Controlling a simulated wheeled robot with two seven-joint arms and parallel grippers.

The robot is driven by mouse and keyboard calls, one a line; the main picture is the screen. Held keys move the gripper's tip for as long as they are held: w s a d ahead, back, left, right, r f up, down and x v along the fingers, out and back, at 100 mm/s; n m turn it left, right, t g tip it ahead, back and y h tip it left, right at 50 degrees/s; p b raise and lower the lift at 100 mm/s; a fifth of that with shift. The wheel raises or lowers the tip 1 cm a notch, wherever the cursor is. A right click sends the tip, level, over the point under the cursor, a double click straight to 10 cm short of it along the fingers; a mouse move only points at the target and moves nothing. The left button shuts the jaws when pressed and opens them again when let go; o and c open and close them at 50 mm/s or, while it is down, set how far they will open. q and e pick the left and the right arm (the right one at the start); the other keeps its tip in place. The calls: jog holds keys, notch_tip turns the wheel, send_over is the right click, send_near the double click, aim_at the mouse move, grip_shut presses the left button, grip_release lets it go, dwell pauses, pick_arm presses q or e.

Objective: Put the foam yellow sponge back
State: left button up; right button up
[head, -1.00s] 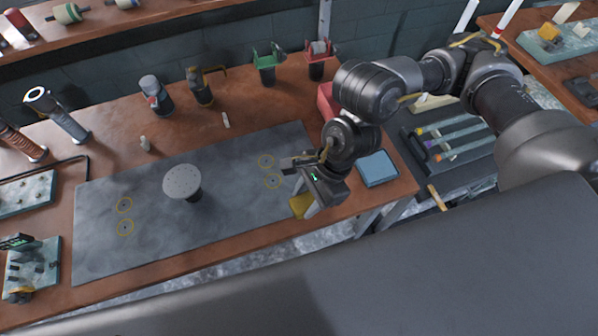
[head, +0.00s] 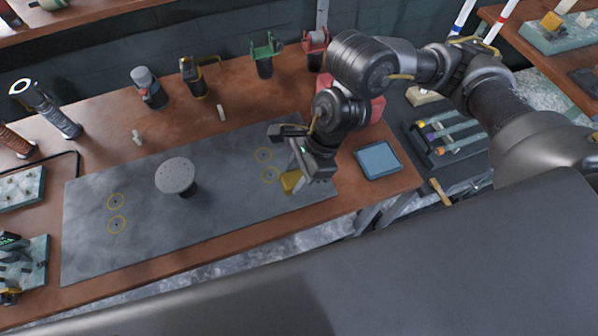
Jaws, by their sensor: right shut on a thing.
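The yellow foam sponge (head: 291,181) is held in my right gripper (head: 297,174), above the right end of the grey mat near its front edge. The gripper points down and is shut on the sponge. Part of the sponge is hidden by the fingers. A blue square tray (head: 379,160) lies on the wooden bench to the right of the gripper, with nothing on it. My left gripper is not in view.
The grey mat (head: 110,245) carries a round perforated stand (head: 176,177) and yellow ring marks. Torches and clamps stand along the back of the bench. A dark rack with coloured rods (head: 450,135) is at right. A red block (head: 372,108) sits behind the arm.

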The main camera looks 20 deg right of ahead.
jog(key=w+f, duration=0.2)
jog(key=w+d+f, duration=0.1)
jog(key=f, duration=0.1)
jog(key=w+d+f, duration=0.1)
jog(key=w+f, duration=0.1)
jog(key=shift+w+d+f+p, duration=0.1)
jog(key=shift+w+p, duration=0.2)
jog(key=shift+w, duration=0.05)
notch_tip(320, 180, down, 3)
jog(key=shift+w+r+p, duration=0.1)
jog(key=shift+p, duration=0.8)
jog(key=shift+f, duration=0.25)
jog(key=shift+f, duration=0.1)
jog(key=shift+f+b, duration=0.1)
jog(key=shift+b, duration=0.25)
jog(key=o, duration=0.9)
